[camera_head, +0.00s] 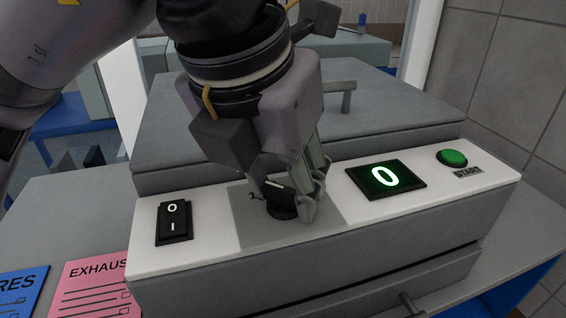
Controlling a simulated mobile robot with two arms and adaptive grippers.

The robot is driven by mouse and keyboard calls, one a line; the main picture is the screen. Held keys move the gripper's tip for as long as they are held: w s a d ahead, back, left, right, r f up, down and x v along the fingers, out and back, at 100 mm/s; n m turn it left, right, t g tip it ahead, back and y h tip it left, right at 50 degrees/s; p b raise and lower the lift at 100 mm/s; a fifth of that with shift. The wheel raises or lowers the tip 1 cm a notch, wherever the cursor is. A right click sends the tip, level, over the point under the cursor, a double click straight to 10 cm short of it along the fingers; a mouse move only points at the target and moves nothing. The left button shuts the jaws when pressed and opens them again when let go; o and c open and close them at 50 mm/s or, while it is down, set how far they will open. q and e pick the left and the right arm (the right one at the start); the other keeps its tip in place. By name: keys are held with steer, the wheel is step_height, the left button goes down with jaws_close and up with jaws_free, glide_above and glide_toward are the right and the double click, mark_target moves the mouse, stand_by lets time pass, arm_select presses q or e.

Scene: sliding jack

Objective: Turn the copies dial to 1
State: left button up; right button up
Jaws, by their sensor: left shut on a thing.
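The copies dial (281,212) is a dark round knob on a grey patch of the white control panel (205,251). A label "1" shows just left of it; any other marks are hidden behind my gripper. My left gripper (292,195) comes down from above and is shut on the dial, covering most of its top. The display (386,180) right of the dial reads a bright green "0". My right gripper is not in view.
A black rocker switch (174,221) sits at the panel's left end. A green start button (452,158) is at the right end. A grey lid with a handle (345,93) rises behind the panel. Pink (95,289) and blue (22,291) sheets lie at the lower left.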

arm_select(q)
steer(key=o, duration=1.2)
steer(key=shift+c, duration=0.2)
steer(key=shift+r, duration=0.1)
steer(key=v, duration=1.2)
steer(key=shift+w, duration=0.1)
